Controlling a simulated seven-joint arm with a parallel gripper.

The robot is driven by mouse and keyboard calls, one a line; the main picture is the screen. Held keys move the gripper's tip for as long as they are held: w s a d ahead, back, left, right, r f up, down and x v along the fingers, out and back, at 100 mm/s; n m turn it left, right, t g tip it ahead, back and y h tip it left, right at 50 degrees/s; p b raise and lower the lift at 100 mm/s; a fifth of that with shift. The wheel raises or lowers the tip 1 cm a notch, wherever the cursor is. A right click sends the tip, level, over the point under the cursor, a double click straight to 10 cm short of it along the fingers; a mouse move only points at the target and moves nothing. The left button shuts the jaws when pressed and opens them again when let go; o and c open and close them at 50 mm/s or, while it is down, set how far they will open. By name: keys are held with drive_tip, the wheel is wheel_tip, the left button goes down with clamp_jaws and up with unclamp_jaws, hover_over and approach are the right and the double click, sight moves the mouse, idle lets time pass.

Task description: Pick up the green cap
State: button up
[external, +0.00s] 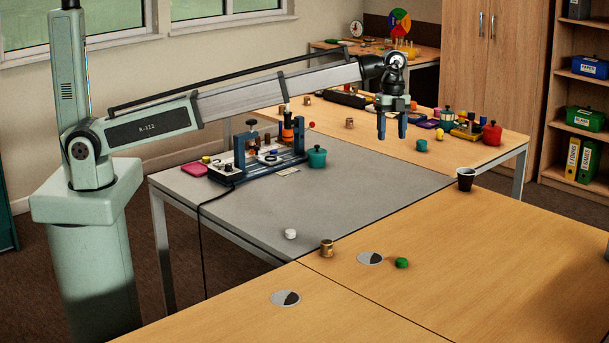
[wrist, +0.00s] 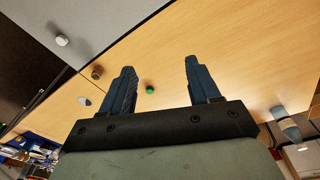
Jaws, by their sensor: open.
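The green cap (external: 401,263) lies on the front wooden table, right of a grey-and-black disc. In the wrist view the green cap (wrist: 150,89) shows small against the wood, between my two fingers and nearer the left one. My gripper (external: 392,137) is high up and well behind the cap in the external view, with its blue fingers pointing down. In the wrist view my gripper (wrist: 160,65) has its fingers wide apart with nothing held between them. Nothing hides the cap.
A brass cup (external: 327,248), a white cap (external: 290,234) and a second disc (external: 286,298) are near the green cap. A black cup (external: 466,179) stands by the table seam. A blue-framed fixture (external: 258,153) and teal pot (external: 317,157) are on the grey table. Wood right of the cap is clear.

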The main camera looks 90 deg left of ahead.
drive_tip(key=w+d+m, duration=0.1)
drive_tip(key=w+d, duration=0.1)
drive_tip(key=d, duration=1.6)
drive_tip(key=m+y, duration=0.1)
hover_over(402, 260)
wheel_tip(402, 260, down, 19)
drive_tip(key=shift+w+d+f, duration=0.1)
drive_tip(key=shift+f, duration=0.05)
drive_tip(key=shift+a+f, duration=0.15)
drive_tip(key=shift+f, duration=1.2)
drive_tip(key=shift+a+f, duration=0.1)
drive_tip(key=shift+f, duration=1.2)
drive_tip(key=shift+c, duration=0.2)
clamp_jaws()
